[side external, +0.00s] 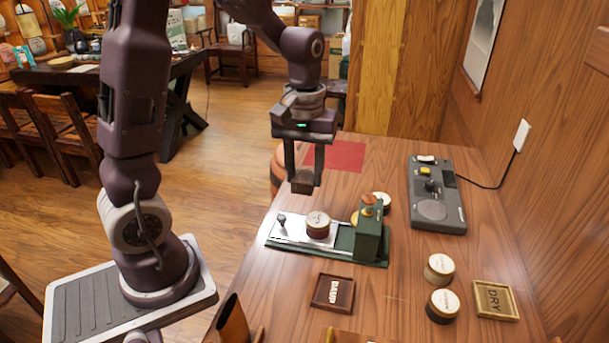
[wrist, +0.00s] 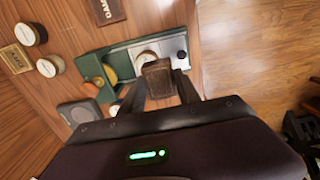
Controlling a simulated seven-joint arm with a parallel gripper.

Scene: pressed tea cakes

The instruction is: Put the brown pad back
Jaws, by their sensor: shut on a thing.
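My gripper (side external: 303,181) is shut on a small dark brown block, which looks like the brown pad (side external: 302,184). In the wrist view the brown pad (wrist: 158,80) sits between the two fingertips. It is held in the air above and behind the pale sliding plate (side external: 285,230) of the green press (side external: 369,240). A round tea cake (side external: 317,225) with a pale marked top rests on the plate. A dark tray marked DAMP (side external: 333,308) and a yellowish tray marked DRY (side external: 494,315) lie on the table; neither visibly holds a pad.
A red mat (side external: 335,155) lies at the table's back left. A grey device (side external: 437,195) with a cable stands at the right. Two round cakes (side external: 439,266) (side external: 442,305) stand near the DRY tray, and another (side external: 381,200) is behind the press.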

